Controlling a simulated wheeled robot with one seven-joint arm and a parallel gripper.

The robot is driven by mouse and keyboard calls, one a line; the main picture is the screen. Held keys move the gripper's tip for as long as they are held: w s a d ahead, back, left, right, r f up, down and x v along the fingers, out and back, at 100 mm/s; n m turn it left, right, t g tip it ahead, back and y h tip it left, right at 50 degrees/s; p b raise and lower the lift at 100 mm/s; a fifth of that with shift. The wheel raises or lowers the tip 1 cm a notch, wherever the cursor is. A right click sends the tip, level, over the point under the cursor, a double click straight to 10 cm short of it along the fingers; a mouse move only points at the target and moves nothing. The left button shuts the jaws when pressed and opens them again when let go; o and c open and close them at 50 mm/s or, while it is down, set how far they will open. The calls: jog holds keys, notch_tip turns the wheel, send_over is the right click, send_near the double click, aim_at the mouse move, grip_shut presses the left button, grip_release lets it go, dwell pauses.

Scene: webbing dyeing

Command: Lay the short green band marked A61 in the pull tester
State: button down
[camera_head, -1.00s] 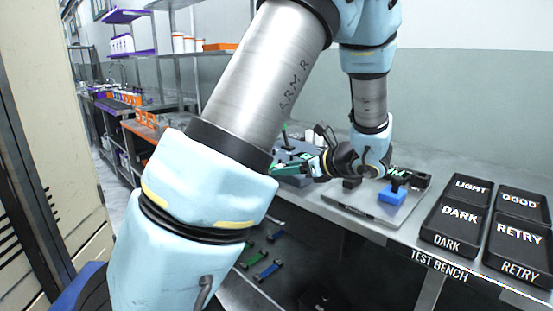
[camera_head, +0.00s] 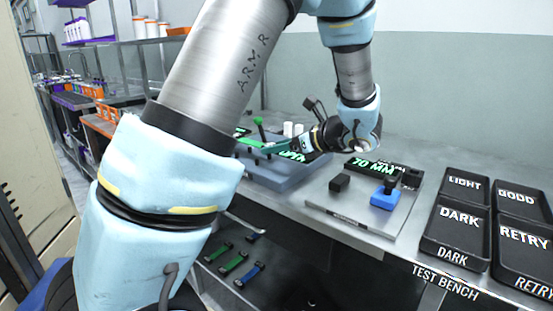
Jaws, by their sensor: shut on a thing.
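My gripper (camera_head: 298,145) is shut on a green band (camera_head: 272,147), which sticks out to the left; no marking on it is legible. It appears above the blue-grey pull tester (camera_head: 277,179) at the back left of the bench. I cannot tell whether the band touches the tester. My arm hides the tester's left part.
Right of the tester, a metal plate (camera_head: 340,218) carries a black block, a blue block (camera_head: 384,198) and a 70 MM display (camera_head: 374,166). Black LIGHT, DARK, GOOD and RETRY trays (camera_head: 456,256) fill the bench's right end. Green and blue bands (camera_head: 233,263) lie below the bench.

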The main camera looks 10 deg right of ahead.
aim_at(278, 167)
jog(key=shift+f, duration=1.65)
jog(key=shift+f, duration=0.15)
jog(key=shift+c, duration=1.1)
grip_release()
jog(key=v, duration=1.2)
jog(key=shift+d, duration=0.1)
